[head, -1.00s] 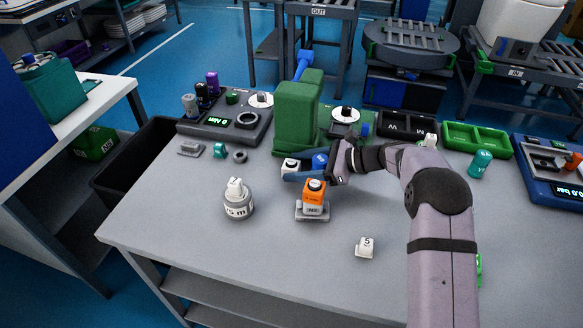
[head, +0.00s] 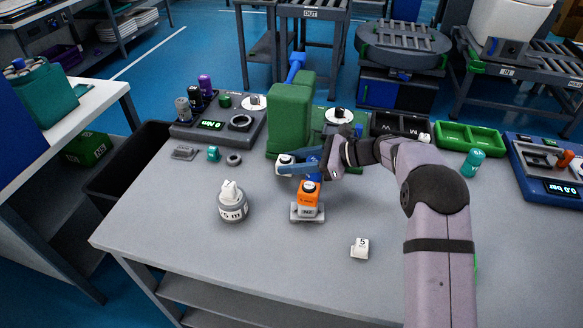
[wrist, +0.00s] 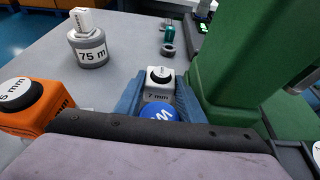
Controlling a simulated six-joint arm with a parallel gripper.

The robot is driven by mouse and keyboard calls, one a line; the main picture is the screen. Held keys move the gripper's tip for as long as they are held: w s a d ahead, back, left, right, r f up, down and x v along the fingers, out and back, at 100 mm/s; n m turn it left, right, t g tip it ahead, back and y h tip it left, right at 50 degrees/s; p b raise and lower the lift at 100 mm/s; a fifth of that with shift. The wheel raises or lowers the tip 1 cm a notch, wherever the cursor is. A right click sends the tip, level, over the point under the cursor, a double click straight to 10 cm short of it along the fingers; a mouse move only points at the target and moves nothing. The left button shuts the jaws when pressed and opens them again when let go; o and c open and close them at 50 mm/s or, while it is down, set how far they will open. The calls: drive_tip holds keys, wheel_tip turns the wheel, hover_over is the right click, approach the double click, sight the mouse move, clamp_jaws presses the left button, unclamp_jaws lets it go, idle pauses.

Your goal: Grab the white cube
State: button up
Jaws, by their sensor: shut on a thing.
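A white cube with a round black top and a "7 mm" label (wrist: 160,77) sits between the blue fingers of my gripper (wrist: 159,88) in the wrist view. In the head view the cube (head: 284,160) shows at the end of my gripper (head: 292,166), beside the green machine. My gripper is shut on this cube. A round blue piece with white lettering (wrist: 160,112) lies between the fingers, nearer the wrist. A second small white block marked "5" (head: 360,248) stands alone at the front right of the table.
An orange cube (head: 309,194) on a grey base stands just in front of my gripper. A grey "75 m" weight (head: 232,206) stands to the left. The tall green machine (head: 289,122) is close behind. The table's front left is clear.

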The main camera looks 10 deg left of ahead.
sight(292, 161)
wheel_tip(292, 161, up, 8)
drive_tip(key=shift+f, duration=0.1)
idle(0.4)
